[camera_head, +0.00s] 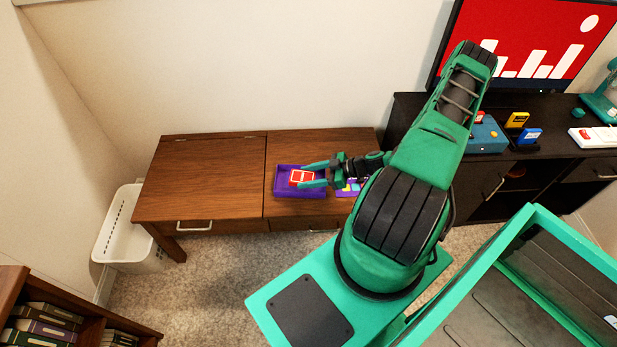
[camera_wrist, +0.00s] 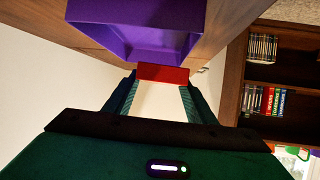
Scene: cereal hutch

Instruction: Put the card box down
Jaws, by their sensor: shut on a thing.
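The card box (camera_head: 301,177) is red with white panels. In the head view it shows over the purple tray (camera_head: 279,190) on the wooden table. My gripper (camera_head: 315,174) reaches in from the right, shut on the card box. In the wrist view the red end of the card box (camera_wrist: 163,73) lies between my fingertips, and the purple tray (camera_wrist: 135,40) is just beyond it. I cannot tell whether the box touches the tray floor.
A small colourful item (camera_head: 350,187) lies right of the tray, partly behind my arm. The wooden table (camera_head: 205,180) is bare on its left half. A dark desk (camera_head: 480,180) with a screen stands at right, a white basket (camera_head: 120,235) at left.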

